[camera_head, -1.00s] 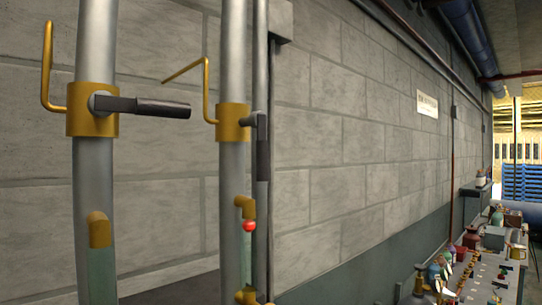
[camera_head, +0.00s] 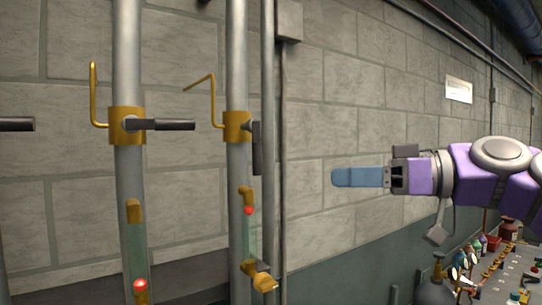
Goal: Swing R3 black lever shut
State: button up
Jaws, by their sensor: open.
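Two vertical grey pipes carry brass valve collars with black levers. The left pipe's black lever (camera_head: 165,125) sticks out level to the right from its brass collar (camera_head: 127,126). The right pipe's black lever (camera_head: 257,148) hangs down beside the pipe below its brass collar (camera_head: 237,127). A third black lever (camera_head: 16,124) shows at the left edge, level, its valve out of view. I see no label telling which is R3. My gripper (camera_head: 336,178) is open and empty, to the right of the pipes, apart from every lever, with its blue fingers pointing left.
Bent brass rods (camera_head: 94,95) rise by the collars. Below are glass tubes (camera_head: 248,238) with red balls. A thin dark pipe (camera_head: 283,160) runs along the block wall. A cluttered bench (camera_head: 490,285) stands at lower right. The space between my gripper and the pipes looks clear.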

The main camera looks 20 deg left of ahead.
jog(key=d+r+n, duration=0.1)
jog(key=d+r, duration=0.1)
send_near(259, 160)
jog(key=w+a+f, duration=0.1)
jog(key=w+a, duration=0.1)
jog(key=a, duration=0.9)
jog(key=shift+a+y, duration=0.35)
jog(key=shift+y, duration=0.05)
jog(key=shift+d+r, duration=0.2)
jog(key=shift+d, duration=0.8)
jog(key=shift+c, duration=0.3)
jog(key=c, duration=0.3)
jog(key=shift+s+a, duration=0.15)
jog(key=shift+a, duration=0.05)
grip_shut()
